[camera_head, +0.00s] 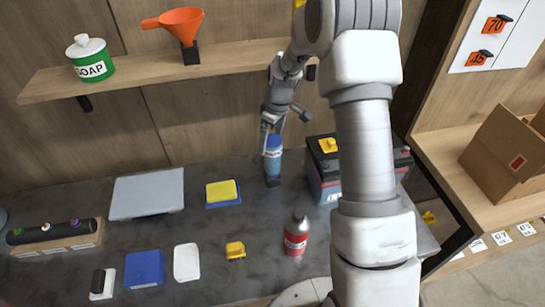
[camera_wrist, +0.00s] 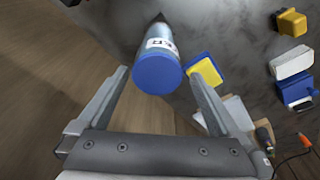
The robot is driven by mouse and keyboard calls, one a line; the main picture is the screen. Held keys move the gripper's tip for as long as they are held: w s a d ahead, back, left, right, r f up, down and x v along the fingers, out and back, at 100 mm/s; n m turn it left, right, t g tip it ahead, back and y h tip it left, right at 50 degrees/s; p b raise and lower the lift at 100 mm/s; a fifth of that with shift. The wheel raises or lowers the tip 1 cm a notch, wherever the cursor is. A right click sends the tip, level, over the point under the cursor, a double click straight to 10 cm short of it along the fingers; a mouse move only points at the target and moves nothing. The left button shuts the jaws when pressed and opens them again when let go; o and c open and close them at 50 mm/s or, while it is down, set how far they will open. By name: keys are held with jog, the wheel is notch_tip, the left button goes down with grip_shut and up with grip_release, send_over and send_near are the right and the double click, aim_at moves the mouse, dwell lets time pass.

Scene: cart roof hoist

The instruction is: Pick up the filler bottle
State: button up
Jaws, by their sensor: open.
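A blue bottle with a darker blue cap and a white label, which I take for the filler bottle (camera_head: 273,161), stands upright on the dark worktop near the back wall. My gripper (camera_head: 272,130) is just above and around the top of the bottle, pointing down. In the wrist view, the bottle's round cap (camera_wrist: 157,75) sits between my two spread fingers (camera_wrist: 157,82), with a gap on each side. The gripper is open and holds nothing.
A car battery (camera_head: 323,183) stands close to the right of the bottle. A yellow sponge on a blue base (camera_head: 222,193) lies to the left. A red bottle (camera_head: 297,234) stands in front. A wooden shelf (camera_head: 140,73) with a soap jar (camera_head: 91,59) and orange funnel (camera_head: 182,24) hangs above.

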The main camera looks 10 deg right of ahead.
aim_at(272, 156)
jog(key=f, duration=0.4)
jog(key=shift+w+f+p, duration=0.25)
jog(key=shift+f+p, duration=0.1)
jog(key=shift+f, duration=0.05)
grip_shut()
